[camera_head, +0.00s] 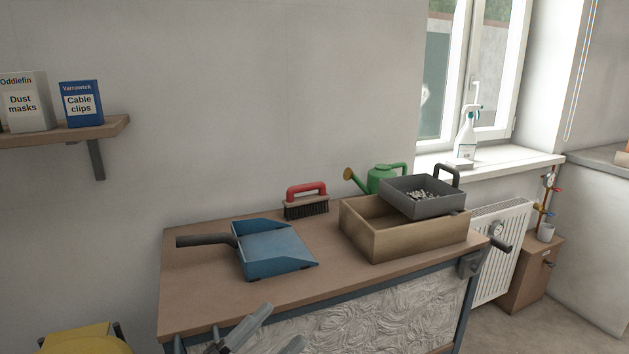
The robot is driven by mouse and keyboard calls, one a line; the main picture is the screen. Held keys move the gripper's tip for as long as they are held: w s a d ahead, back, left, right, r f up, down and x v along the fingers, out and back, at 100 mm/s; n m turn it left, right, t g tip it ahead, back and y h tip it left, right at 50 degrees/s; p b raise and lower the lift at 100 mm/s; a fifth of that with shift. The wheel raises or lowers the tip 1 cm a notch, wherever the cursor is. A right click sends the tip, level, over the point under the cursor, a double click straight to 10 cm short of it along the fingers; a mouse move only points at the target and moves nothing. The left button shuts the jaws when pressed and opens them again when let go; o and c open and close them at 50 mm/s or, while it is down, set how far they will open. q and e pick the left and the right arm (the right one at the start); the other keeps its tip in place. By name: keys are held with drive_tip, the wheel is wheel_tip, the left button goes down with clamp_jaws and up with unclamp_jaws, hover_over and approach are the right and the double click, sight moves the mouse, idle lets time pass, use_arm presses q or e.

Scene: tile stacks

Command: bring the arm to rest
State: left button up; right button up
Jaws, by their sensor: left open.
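My left gripper (280,324) shows at the bottom edge of the view, in front of the workbench's front edge. Its two grey fingers are apart, and nothing shows between them. The rest of my left arm is mostly below the picture. My right gripper is not in view. The workbench (200,303) has a brown top, and a blue dustpan (272,250) with a dark handle lies on it, behind the gripper and apart from it.
On the bench, a red-handled brush (306,203), a green watering can (382,180) and a wooden box (405,238) stand farther back. A grey tray (418,205) with small pieces rests on the box. A shelf (112,129) hangs left. The bench's front left is clear.

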use_arm(q)
drive_tip(key=s+a+f+n+y+p, duration=0.1)
drive_tip(key=s+a+f+n+y, duration=0.1)
drive_tip(key=a+f+n+y, duration=0.45)
drive_tip(key=s+a+f+n+y+p, duration=0.1)
drive_tip(key=a+f+n+y, duration=0.2)
drive_tip(key=f+n+y, duration=0.55)
drive_tip(key=s+a+f+n+g, duration=0.1)
drive_tip(key=s+a+f+g, duration=0.1)
drive_tip(key=s+f, duration=0.4)
drive_tip(key=s+a+f+n+g, duration=0.2)
drive_tip(key=s+a+f, duration=0.1)
drive_tip(key=s+f, duration=0.3)
drive_tip(key=shift+f+g, duration=0.4)
drive_tip(key=shift+f, duration=0.25)
